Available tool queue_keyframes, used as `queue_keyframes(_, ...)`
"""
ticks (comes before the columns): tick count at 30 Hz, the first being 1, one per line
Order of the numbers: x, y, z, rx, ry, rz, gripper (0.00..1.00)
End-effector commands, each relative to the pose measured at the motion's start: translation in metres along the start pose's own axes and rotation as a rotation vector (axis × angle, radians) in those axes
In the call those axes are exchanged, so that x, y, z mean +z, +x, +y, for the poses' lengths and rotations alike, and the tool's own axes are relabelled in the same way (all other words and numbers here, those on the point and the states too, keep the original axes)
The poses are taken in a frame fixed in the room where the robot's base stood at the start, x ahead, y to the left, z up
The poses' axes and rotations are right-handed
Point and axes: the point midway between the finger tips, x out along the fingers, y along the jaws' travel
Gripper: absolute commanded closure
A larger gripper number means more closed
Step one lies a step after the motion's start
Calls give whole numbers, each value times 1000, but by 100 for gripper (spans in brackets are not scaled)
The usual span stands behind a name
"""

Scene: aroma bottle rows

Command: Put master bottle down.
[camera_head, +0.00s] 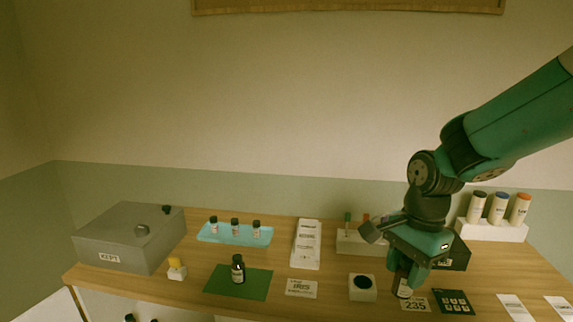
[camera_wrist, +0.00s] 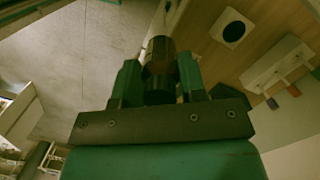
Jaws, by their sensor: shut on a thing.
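My gripper (camera_head: 405,276) is at the right of the table, pointing down, shut on a dark bottle (camera_head: 403,290) with a pale label. In the wrist view the dark bottle (camera_wrist: 159,60) sits between the two green fingers (camera_wrist: 160,82). I take it as the master bottle, though its label is not readable. Its base is close to the tabletop near a card marked 235 (camera_head: 416,304); I cannot tell whether it touches. Another dark bottle (camera_head: 238,270) stands upright on a green mat (camera_head: 259,286).
A white block with a dark round recess (camera_head: 362,295) stands left of my gripper. Behind are a white rack (camera_head: 352,242) and a black box (camera_head: 458,259). A pale blue tray (camera_head: 207,233) holds three small bottles. A grey box (camera_head: 120,240) marked KEPT stands far left.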

Motion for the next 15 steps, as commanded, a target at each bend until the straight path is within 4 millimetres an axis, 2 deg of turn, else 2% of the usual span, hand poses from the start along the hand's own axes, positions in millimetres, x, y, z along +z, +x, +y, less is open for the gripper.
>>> queue_keyframes(8,-27,57,16,42,-281,-4,86)
queue_keyframes(15,-65,141,37,96,-720,-7,86)
